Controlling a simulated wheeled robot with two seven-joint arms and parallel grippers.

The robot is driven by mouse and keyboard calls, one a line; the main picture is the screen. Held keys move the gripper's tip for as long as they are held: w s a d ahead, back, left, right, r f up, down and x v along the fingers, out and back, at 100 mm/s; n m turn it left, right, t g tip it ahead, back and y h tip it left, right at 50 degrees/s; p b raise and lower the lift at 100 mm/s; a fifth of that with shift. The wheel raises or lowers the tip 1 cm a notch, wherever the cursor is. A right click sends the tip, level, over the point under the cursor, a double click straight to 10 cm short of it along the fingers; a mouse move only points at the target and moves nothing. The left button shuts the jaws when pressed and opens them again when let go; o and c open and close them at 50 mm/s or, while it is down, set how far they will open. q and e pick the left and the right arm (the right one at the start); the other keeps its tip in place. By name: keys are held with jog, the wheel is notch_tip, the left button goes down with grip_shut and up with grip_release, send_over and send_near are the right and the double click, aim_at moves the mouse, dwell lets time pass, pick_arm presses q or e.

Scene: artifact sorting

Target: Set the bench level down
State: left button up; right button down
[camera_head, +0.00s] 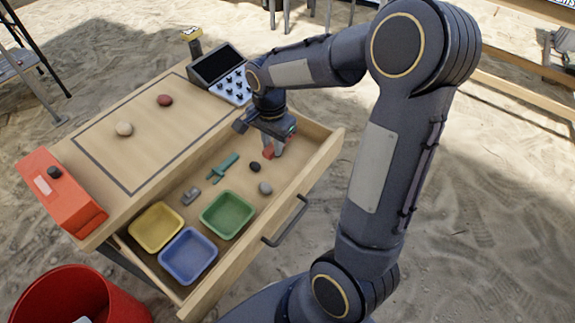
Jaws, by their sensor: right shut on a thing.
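My right gripper (273,150) points down into the back right part of the open drawer. It is shut on a small red thing (267,154), which I take to be the bench level. Most of it is hidden by the fingers, and I cannot tell whether it touches the drawer floor. My left gripper is out of view.
The open drawer (313,160) holds yellow (155,205), blue (167,274) and green (204,222) trays, a teal cross-shaped piece (222,168), a grey piece (190,196) and two stones (265,188). An orange-red box (62,195) and a keypad device (220,70) stand on the tabletop (150,150).

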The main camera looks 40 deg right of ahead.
jog(key=b, duration=0.2)
send_over(289, 169)
jog(key=f, duration=0.5)
jog(key=shift+a, duration=0.25)
jog(key=shift+d+f+b, duration=0.15)
jog(key=shift+f+b, duration=0.1)
jog(key=shift+f, duration=0.65)
jog(key=shift+d+f+b, duration=0.1)
jog(key=shift+f+b, duration=0.15)
jog(key=shift+f, duration=0.65)
jog(key=shift+f, duration=0.2)
jog(key=c, duration=1.2)
grip_release()
